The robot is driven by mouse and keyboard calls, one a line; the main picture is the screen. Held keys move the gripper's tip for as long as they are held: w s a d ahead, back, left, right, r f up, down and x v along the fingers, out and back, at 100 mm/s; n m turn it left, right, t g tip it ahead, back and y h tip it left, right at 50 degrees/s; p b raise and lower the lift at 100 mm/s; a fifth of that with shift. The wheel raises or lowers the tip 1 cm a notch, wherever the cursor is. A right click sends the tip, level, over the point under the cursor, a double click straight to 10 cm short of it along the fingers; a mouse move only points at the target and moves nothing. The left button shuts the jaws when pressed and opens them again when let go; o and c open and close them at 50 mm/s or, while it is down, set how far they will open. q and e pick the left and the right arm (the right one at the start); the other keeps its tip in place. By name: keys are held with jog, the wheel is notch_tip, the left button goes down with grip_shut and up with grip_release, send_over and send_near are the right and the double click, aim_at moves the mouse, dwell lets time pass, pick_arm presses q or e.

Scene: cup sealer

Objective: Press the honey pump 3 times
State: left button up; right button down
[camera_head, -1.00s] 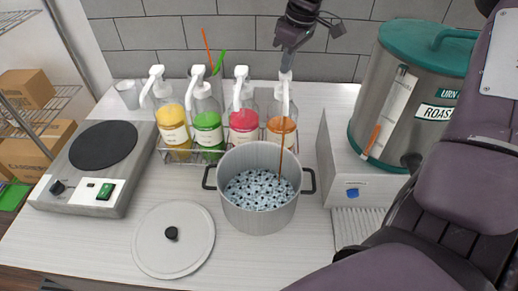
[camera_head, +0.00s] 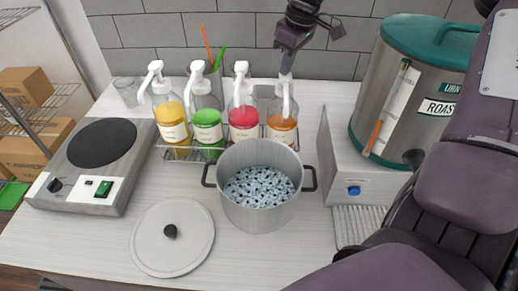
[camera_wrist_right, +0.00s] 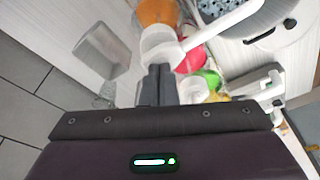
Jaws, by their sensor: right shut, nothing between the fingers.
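Several pump bottles stand in a row in a wire rack. The rightmost, with orange-brown contents, is the likely honey pump (camera_head: 281,127); its label is too small to read. My right gripper (camera_head: 287,70) is shut and empty, pointing down at the top of that pump's white head. In the right wrist view the shut fingers (camera_wrist_right: 158,80) reach the white pump head (camera_wrist_right: 160,42), seemingly touching it. The grey pot (camera_head: 257,209) in front of the rack holds dark-speckled pale pieces. No stream shows from the spout. My left gripper is out of view.
Yellow, green (camera_head: 207,127) and red (camera_head: 243,122) pump bottles stand to the left in the rack. A pot lid (camera_head: 172,250) lies front left, with a hot plate (camera_head: 88,170) beyond it. A large urn (camera_head: 400,110) stands right.

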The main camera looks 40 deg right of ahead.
jog(key=shift+r+p, duration=1.25)
jog(key=shift+r, duration=0.6)
jog(key=shift+f, duration=0.1)
jog(key=shift+s+f+b, duration=0.1)
jog(key=shift+f+b, duration=1.75)
jog(key=shift+f, duration=0.4)
jog(key=shift+r, duration=0.15)
jog(key=shift+r+p, duration=1.75)
jog(key=shift+r, duration=0.45)
